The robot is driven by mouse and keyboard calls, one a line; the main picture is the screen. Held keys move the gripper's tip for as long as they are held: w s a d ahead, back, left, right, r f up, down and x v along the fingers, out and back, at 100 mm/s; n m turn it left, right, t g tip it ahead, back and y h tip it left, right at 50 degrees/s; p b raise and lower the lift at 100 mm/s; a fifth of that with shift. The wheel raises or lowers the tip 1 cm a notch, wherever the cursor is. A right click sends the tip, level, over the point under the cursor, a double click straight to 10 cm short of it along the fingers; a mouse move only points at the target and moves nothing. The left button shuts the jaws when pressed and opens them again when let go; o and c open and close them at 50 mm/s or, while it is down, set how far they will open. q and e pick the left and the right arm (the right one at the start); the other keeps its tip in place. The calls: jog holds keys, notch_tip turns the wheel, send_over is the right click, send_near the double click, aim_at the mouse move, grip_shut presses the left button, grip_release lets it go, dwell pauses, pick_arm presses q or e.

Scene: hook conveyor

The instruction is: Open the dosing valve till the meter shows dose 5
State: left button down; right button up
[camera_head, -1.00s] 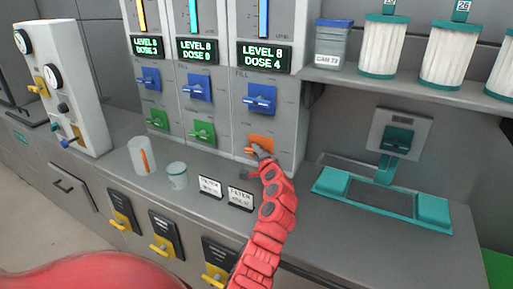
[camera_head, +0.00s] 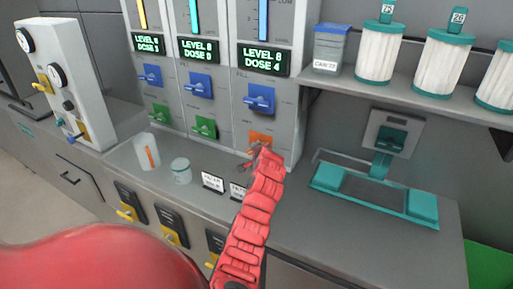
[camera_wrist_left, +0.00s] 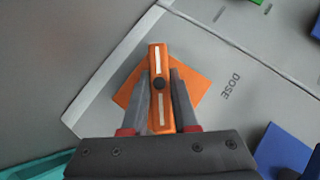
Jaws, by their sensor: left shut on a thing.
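The orange dosing valve (camera_head: 261,136) sits low on the right-hand grey dispenser panel. Its meter (camera_head: 264,58) above reads LEVEL 8, DOSE 4. My left gripper (camera_head: 256,150) is at this valve, and its red arm comes up from the bottom of the head view. In the left wrist view the orange valve handle (camera_wrist_left: 158,60), with white stripes and a dark centre screw, stands between the fingers of the left gripper (camera_wrist_left: 160,88), which are shut on it. The word DOSE is printed beside it. In the head view the gripper hides part of the valve. My right gripper is not in view.
Blue valves (camera_head: 260,99) and green valves (camera_head: 204,127) sit close by on the panels. A teal-trimmed device (camera_head: 375,194) is at the right, under a shelf with filters.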

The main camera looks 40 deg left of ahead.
pick_arm(q)
jog(key=c, duration=0.7)
grip_release()
jog(key=shift+d, duration=0.1)
jog(key=b+v, duration=0.2)
jog(key=v, duration=1.5)
jog(key=shift+s+d, duration=0.1)
